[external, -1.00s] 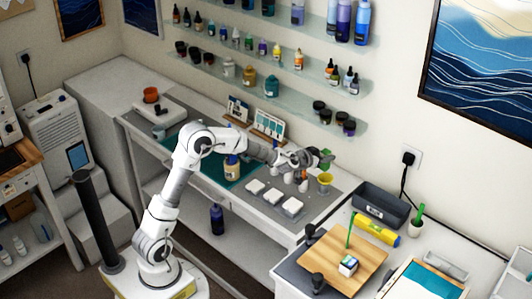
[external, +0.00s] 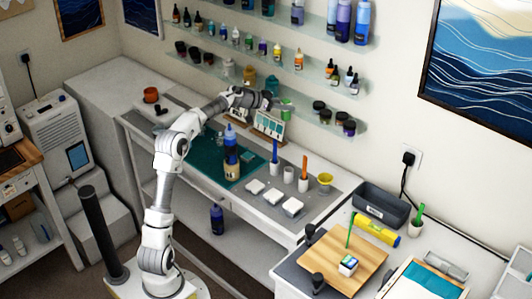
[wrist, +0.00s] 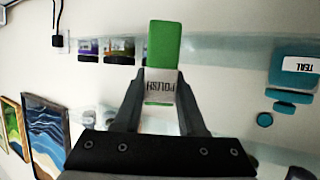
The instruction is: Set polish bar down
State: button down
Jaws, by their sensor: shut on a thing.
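The polish bar (wrist: 164,45) is a green block with a pale label reading "POLISH". In the wrist view it is clamped between the two fingers of my gripper (wrist: 160,92). In the external view my gripper (external: 278,104) is raised above the back of the workbench, in front of the lower shelves. The green bar (external: 286,101) shows only as a small patch there, partly hidden by the gripper. It is held in the air, apart from the bench.
Below are a teal mat (external: 205,158) with a blue-capped bottle (external: 231,158), white blocks (external: 273,198), cups with sticks and a yellow cup (external: 325,180). Display cards (external: 268,125) stand behind. Glass shelves with bottles and jars (external: 319,107) are close. A wooden board (external: 330,268) lies right.

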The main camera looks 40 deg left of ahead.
jog(key=a+f+m+g+h+b, duration=0.1)
jog(key=a+f, duration=0.1)
jog(key=f, duration=0.5)
jog(key=s+a+f+m+h+b, duration=0.1)
jog(key=a+f+b, duration=0.1)
jog(key=f, duration=0.5)
jog(key=s+a+f+m+g+h+b, duration=0.1)
jog(key=a+f+b, duration=0.1)
jog(key=f, duration=0.6)
jog(key=shift+a+m+g+h, duration=0.2)
jog(key=shift+m+g+h, duration=0.1)
jog(key=shift+m, duration=0.1)
jog(key=shift+f+b, duration=0.55)
jog(key=shift+b, duration=0.35)
jog(key=shift+c, duration=2.4)
grip_release()
jog(key=shift+r, duration=0.1)
jog(key=shift+r+p, duration=0.5)
jog(key=shift+p, duration=0.3)
jog(key=p+v, duration=0.1)
jog(key=v, duration=1.1)
